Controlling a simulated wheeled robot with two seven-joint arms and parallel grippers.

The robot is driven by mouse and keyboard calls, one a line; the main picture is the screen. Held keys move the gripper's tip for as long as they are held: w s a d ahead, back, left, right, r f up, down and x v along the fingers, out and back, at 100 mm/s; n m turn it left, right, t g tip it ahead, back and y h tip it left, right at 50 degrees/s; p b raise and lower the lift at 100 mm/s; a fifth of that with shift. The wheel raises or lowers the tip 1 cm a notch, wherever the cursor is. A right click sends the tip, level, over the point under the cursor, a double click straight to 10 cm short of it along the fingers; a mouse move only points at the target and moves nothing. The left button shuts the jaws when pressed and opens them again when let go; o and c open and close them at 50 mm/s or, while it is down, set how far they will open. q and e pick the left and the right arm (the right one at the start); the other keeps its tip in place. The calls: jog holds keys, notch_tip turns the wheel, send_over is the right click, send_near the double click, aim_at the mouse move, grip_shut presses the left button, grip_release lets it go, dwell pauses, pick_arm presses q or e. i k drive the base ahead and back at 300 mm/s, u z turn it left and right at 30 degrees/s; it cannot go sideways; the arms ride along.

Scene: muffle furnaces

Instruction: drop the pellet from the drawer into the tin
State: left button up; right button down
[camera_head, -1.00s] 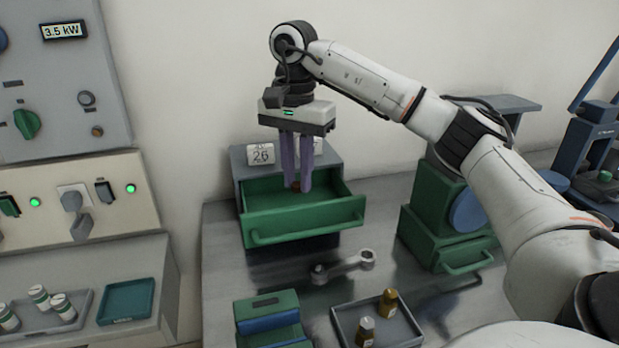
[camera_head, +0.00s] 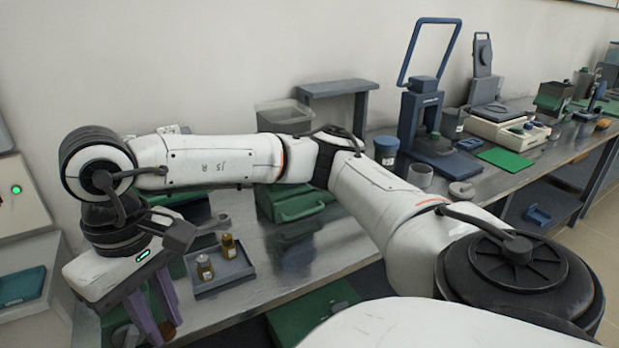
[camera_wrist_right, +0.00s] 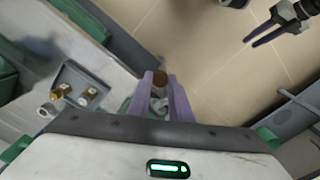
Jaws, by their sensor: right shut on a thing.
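My right gripper (camera_head: 150,322) is at the lower left of the head view, its purple fingers pointing down. A small reddish-brown pellet (camera_head: 167,330) is between its fingertips, and the pellet also shows in the right wrist view (camera_wrist_right: 160,77). The right gripper is shut on it, raised in front of the bench. The opened green drawer is mostly hidden behind my arm. I cannot tell for certain which container is the tin; a low round grey container (camera_head: 462,192) stands on the bench at the right. My left gripper (camera_wrist_right: 250,44) shows at the top right of the wrist view, fingers apart and empty.
A grey tray (camera_head: 222,268) with two small bottles lies on the bench beside my right gripper. A blue cup (camera_head: 386,151), a clear cup (camera_head: 420,176) and a blue press (camera_head: 425,125) stand further right. My right arm crosses above the bench.

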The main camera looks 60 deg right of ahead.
aim_at(424, 182)
jog(key=u, duration=0.85)
jog(key=i, duration=0.95)
jog(key=z, duration=4)
jog(key=i, duration=0.5)
jog(key=u, duration=0.05)
jog(key=k, duration=0.5)
jog(key=z, duration=1.2)
jog(key=i, duration=1.55)
